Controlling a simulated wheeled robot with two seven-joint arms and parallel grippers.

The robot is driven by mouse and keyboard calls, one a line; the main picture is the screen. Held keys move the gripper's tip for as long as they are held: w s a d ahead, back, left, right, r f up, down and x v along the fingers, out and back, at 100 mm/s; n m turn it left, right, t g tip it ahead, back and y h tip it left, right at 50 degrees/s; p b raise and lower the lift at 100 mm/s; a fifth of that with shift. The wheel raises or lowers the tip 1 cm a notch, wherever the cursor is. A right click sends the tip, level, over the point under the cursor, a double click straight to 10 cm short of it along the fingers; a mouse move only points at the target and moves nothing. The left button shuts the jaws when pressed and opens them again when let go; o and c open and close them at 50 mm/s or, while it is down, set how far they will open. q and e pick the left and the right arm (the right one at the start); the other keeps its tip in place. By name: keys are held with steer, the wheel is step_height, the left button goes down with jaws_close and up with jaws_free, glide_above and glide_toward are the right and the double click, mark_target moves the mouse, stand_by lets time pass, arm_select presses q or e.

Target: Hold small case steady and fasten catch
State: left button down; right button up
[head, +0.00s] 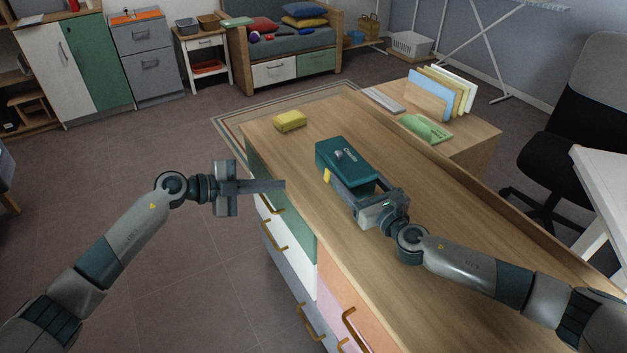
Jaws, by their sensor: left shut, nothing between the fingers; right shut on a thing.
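My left gripper (283,185) is shut and empty, held out beside the desk's left edge, apart from the case. I cannot tell from this view whether the catch is fastened.
A yellow block-like item (290,121) lies on the desk's far left corner. A file rack (430,98) with upright folders and a green item (426,128) stand at the back right. The desk top (470,235) right of the case is bare. Drawer handles stick out below the left edge.

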arm_select(q)
steer(key=m, duration=0.2)
steer(key=a+r+m+y, duration=0.1)
steer(key=m, duration=0.1)
steer(key=a+m, duration=0.1)
steer(key=m, duration=0.1)
steer(key=shift+s+r+m+y, duration=0.2)
steer(key=shift+s+m+y, duration=0.1)
steer(key=shift+s+m, duration=0.1)
steer(key=shift+w+d, duration=0.1)
steer(key=shift+d, duration=0.05)
glide_toward(325, 179)
steer(key=x, duration=0.5)
steer(key=shift+f, duration=0.35)
steer(key=shift+w+d+f, duration=0.1)
steer(key=shift+w+d, duration=0.15)
steer(key=shift+d, duration=0.2)
steer(key=shift+w+d+f+h, duration=0.15)
steer(key=shift+d+h, duration=0.15)
steer(key=shift+h, duration=0.2)
